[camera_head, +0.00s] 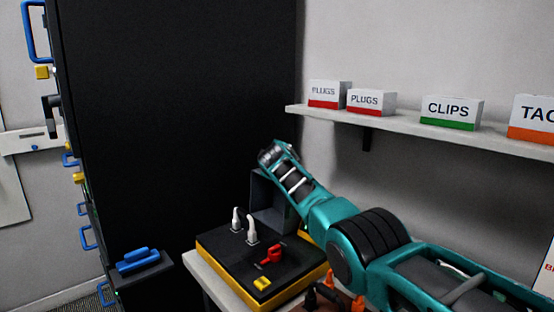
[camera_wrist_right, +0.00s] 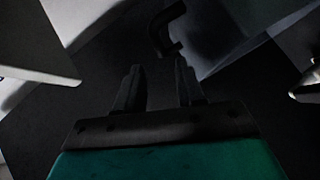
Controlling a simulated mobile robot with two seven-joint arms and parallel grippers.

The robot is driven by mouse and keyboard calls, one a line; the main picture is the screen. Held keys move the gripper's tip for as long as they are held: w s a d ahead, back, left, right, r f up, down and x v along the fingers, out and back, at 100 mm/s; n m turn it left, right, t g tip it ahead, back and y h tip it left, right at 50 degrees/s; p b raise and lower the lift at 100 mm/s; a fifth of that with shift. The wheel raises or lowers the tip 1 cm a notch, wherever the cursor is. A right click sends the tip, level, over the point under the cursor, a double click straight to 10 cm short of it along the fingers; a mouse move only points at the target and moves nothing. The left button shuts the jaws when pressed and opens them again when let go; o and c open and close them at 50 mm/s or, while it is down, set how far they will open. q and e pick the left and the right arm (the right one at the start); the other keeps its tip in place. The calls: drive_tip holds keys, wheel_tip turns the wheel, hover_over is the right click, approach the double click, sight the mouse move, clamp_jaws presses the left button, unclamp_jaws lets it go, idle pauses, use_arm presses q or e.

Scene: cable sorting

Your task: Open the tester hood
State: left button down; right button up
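The tester (camera_head: 218,248) is a black-topped box with a yellow base, on a light table. A grey hood-like panel (camera_head: 268,193) stands upright at its back; how far it is open I cannot tell. My right arm reaches in from the right, its wrist end above the panel; the fingers do not show clearly there. In the right wrist view my right gripper (camera_wrist_right: 158,88) is open and empty. A dark hooked bar (camera_wrist_right: 166,28), perhaps the hood handle, lies just beyond the fingertips, roughly between them; contact is not visible. My left gripper is out of view.
Two white plugs (camera_head: 251,231), a red part (camera_head: 271,254) and a yellow block (camera_head: 262,284) are on the tester top. A shelf (camera_head: 400,122) with labelled boxes runs along the wall. A tall black cabinet (camera_head: 180,110) stands left, with a blue item (camera_head: 138,260) on a ledge.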

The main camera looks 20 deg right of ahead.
drive_tip(key=shift+s+a+r+p, duration=0.2)
drive_tip(key=shift+s+p, duration=0.15)
drive_tip(key=shift+s+a+r+p, duration=0.1)
drive_tip(key=shift+s+r+p, duration=0.1)
drive_tip(key=shift+s+p, duration=0.4)
drive_tip(key=v, duration=1)
drive_tip(key=shift+s, duration=0.25)
drive_tip(key=shift+r, duration=0.1)
